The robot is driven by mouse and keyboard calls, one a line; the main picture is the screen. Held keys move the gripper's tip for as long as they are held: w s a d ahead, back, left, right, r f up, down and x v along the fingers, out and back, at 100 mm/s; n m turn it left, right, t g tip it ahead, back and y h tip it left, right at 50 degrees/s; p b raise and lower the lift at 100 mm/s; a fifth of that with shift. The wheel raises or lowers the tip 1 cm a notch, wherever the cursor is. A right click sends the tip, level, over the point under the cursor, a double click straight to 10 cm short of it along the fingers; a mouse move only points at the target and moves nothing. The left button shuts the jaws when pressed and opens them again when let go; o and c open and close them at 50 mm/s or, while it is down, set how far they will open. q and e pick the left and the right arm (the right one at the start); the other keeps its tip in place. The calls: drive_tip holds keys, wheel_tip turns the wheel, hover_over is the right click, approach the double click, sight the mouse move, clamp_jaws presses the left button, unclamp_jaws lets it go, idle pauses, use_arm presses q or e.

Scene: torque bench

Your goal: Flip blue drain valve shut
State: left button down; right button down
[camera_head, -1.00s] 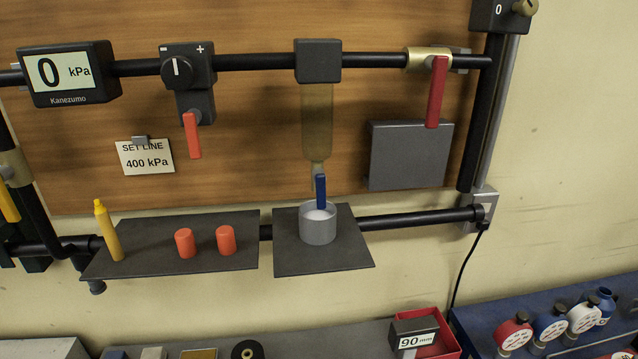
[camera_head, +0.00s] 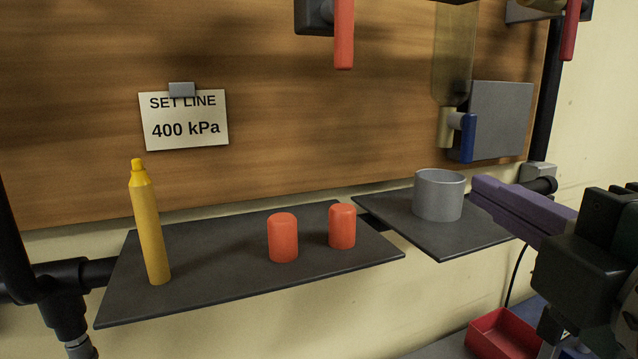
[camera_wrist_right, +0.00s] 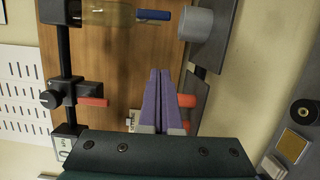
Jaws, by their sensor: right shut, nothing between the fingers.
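The blue drain valve lever (camera_head: 467,138) hangs straight down beside the brass outlet (camera_head: 446,128) under the clear bowl (camera_head: 454,60). The lever also shows near the top of the right wrist view (camera_wrist_right: 154,15). My right gripper (camera_head: 480,187) has purple fingers and comes in from the right. Its fingers are shut and empty, below the lever and apart from it, by the right side of the grey cup in the picture. In the wrist view the fingertips (camera_wrist_right: 159,74) lie together, with the lever beyond them. My left gripper is not in view.
The grey cup (camera_head: 439,196) stands on the right dark shelf (camera_head: 400,222) below the valve. Two orange caps (camera_head: 283,238) and a yellow marker-like bottle (camera_head: 148,225) stand on the left shelf (camera_head: 200,290). A grey plate (camera_head: 503,115) is behind the lever. A red lever (camera_head: 344,35) hangs above.

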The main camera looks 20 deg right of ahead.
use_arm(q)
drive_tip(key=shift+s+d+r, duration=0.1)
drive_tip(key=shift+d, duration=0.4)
use_arm(e)
drive_tip(key=shift+d, duration=0.2)
